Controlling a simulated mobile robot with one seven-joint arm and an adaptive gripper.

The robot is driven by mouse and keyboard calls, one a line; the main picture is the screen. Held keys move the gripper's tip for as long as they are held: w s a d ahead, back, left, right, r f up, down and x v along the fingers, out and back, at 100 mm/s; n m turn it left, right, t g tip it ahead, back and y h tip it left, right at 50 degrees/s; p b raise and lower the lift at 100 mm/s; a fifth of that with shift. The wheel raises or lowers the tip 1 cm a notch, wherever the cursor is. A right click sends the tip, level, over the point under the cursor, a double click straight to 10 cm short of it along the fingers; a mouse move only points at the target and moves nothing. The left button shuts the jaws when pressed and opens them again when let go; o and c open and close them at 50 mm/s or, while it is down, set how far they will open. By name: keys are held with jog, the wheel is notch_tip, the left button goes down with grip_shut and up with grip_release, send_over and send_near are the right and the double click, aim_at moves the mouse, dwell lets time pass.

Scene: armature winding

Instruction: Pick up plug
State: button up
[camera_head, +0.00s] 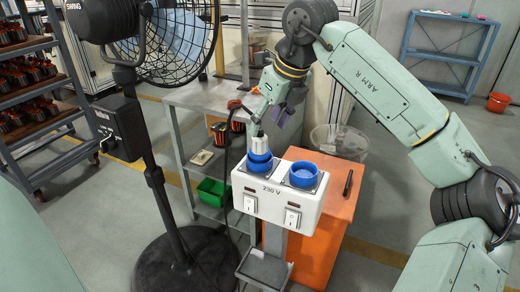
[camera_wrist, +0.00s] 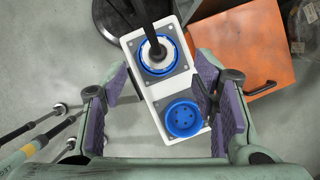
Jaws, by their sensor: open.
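A white plug (camera_head: 259,142) with a blue collar sits upright in the left blue socket (camera_head: 259,168) of a white box (camera_head: 275,195) marked 230 V. The right socket (camera_head: 303,176) is empty. In the wrist view the plug (camera_wrist: 153,48) is seen from above, with its black cable running upward across the picture. My gripper (camera_head: 272,112) is open and empty, above and close behind the plug in the head view. In the wrist view its purple-padded fingers (camera_wrist: 160,85) are spread wide, with the plug beyond the gap between them.
An orange cabinet (camera_head: 325,215) stands behind the box with a black handle. A black pedestal fan (camera_head: 155,150) stands to the left. A metal workbench (camera_head: 200,97) is behind, with a green bin (camera_head: 213,193) below. The cable (camera_head: 228,135) hangs left of the plug.

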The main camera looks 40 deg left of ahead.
aim_at(261, 130)
jog(key=x, duration=0.5)
jog(key=shift+s+a+r, duration=0.1)
jog(key=shift+a+r, duration=0.05)
jog(key=shift+a, duration=0.25)
jog(key=shift+c, duration=0.3)
jog(key=c, duration=1.2)
